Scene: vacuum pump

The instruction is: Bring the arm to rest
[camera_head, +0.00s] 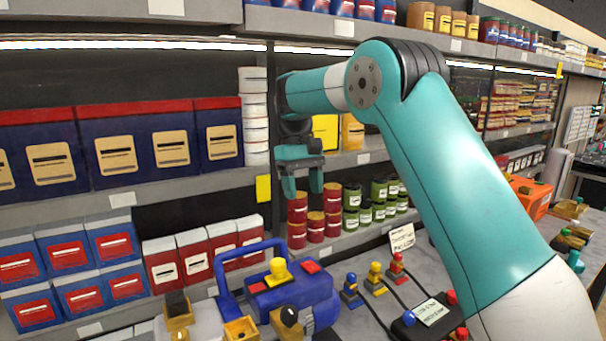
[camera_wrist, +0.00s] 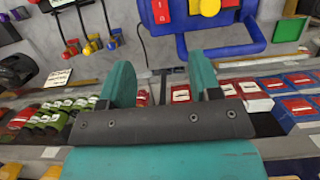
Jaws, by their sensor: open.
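My teal arm (camera_head: 450,150) reaches up from the lower right and bends over toward the shelves in the head view. My gripper (camera_head: 302,188) hangs at its end, in front of the shelf with red and green cans, above the blue pump. In the wrist view my gripper (camera_wrist: 163,82) shows two teal fingers spread apart with nothing between them. The blue vacuum pump (camera_head: 300,295) stands on the bench below, with a yellow knob and red parts on top. It also shows at the top of the wrist view (camera_wrist: 222,48), apart from the fingers.
Shelves with blue boxes (camera_head: 120,158), red-and-white boxes (camera_head: 205,250) and green cans (camera_head: 378,205) stand behind my gripper. Levers (camera_head: 376,280) with cables and a black control box (camera_head: 428,318) sit on the bench. An orange case (camera_head: 530,196) is at the right.

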